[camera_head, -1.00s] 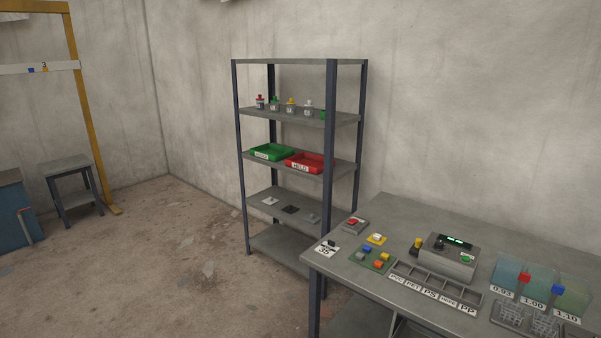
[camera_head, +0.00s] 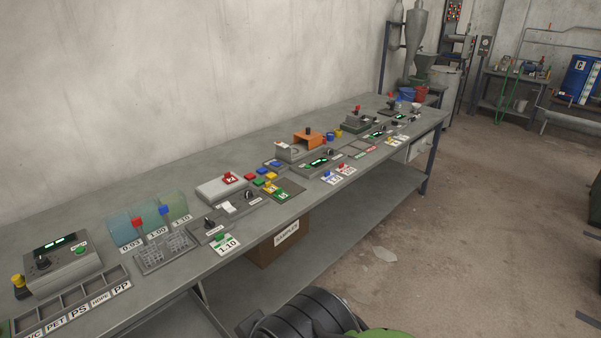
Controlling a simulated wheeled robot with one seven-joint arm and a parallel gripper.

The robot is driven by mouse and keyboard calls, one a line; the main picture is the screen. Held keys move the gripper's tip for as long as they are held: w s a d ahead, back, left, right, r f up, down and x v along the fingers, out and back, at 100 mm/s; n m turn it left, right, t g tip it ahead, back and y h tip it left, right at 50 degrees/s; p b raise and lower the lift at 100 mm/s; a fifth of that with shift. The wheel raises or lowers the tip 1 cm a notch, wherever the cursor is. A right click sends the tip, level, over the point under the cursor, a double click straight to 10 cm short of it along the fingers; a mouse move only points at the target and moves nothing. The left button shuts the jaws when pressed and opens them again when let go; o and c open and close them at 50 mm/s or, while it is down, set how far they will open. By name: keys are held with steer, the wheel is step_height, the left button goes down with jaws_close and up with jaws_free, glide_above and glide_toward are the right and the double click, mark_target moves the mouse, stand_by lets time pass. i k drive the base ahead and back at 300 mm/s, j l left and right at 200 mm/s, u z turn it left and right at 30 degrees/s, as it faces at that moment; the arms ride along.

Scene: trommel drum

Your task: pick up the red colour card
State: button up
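A long grey workbench (camera_head: 170,256) runs from the lower left to the upper right. On its middle part lies a group of small coloured pieces, with a red piece (camera_head: 270,186) among blue and yellow ones. A small white card with red on it (camera_head: 346,169) lies farther along, beside a similar blue-marked one (camera_head: 331,178). The pieces are too small to tell which, if any, is the red colour card. My gripper cannot be made out in this view; a dark ribbed part of my own body shows at the bottom.
Three tinted tanks (camera_head: 118,235) and a grey control box (camera_head: 62,268) stand on the near left bench. A white box with a red label (camera_head: 222,189) and an orange device (camera_head: 308,139) stand farther along. A brown box (camera_head: 276,249) sits below.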

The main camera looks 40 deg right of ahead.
mark_target(228, 178)
steer(key=z, duration=0.8)
steer(key=i+l+u, duration=0.15)
steer(key=l, duration=0.2)
steer(key=i+l+u, duration=0.8)
steer(key=l, duration=0.15)
steer(key=i+l+u, duration=0.35)
steer(key=i+j, duration=0.1)
